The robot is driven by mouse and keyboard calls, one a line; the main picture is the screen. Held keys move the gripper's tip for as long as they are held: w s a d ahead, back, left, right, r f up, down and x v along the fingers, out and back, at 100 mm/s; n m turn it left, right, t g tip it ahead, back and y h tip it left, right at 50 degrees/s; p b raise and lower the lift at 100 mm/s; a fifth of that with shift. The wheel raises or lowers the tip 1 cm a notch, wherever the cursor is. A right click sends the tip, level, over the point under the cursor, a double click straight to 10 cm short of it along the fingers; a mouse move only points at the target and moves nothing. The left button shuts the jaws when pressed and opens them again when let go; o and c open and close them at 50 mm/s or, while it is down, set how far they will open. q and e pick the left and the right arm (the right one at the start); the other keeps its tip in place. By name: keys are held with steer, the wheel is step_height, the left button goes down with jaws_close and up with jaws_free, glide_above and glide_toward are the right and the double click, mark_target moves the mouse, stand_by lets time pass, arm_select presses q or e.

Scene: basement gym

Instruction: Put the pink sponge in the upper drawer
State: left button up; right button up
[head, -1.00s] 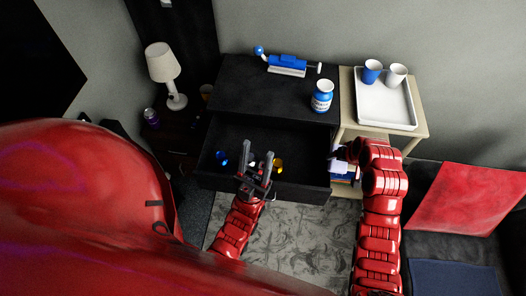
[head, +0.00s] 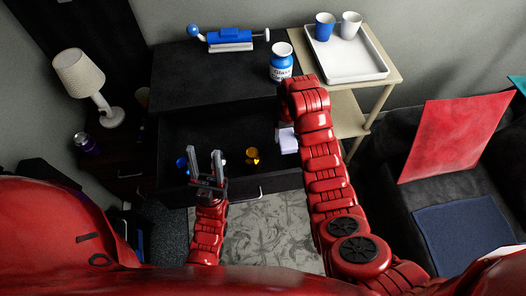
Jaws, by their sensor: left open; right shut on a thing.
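The upper drawer (head: 225,130) of the black cabinet is pulled open. My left gripper (head: 205,158) is open and empty, with its fingers at the drawer's front edge, left of the middle. My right arm reaches to the drawer's right side, and its wrist hides most of my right gripper (head: 283,119). A pale, pinkish-white block, which I take for the pink sponge (head: 288,142), shows just below that gripper, at the right end of the drawer. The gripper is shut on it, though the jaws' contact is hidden. I cannot tell whether the block touches the drawer floor.
A blue item (head: 182,164) and a yellow item (head: 253,156) lie in the drawer. A blue-and-white jar (head: 282,63) and a blue device (head: 229,38) stand on the cabinet top (head: 205,80). A white tray (head: 345,67) with two cups is at right, a lamp (head: 88,80) at left.

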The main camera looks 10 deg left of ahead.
mark_target(288, 138)
step_height(288, 138, down, 3)
steer(key=b, duration=0.2)
steer(key=shift+s+d+f+b, duration=0.15)
steer(key=shift+b, duration=0.15)
step_height(288, 138, down, 2)
steer(key=shift+f+p, duration=0.15)
steer(key=shift+p, duration=0.95)
steer(key=shift+f, duration=0.95)
steer(key=shift+f+p, duration=0.45)
steer(key=shift+f, duration=0.7)
steer(key=o, duration=1.2)
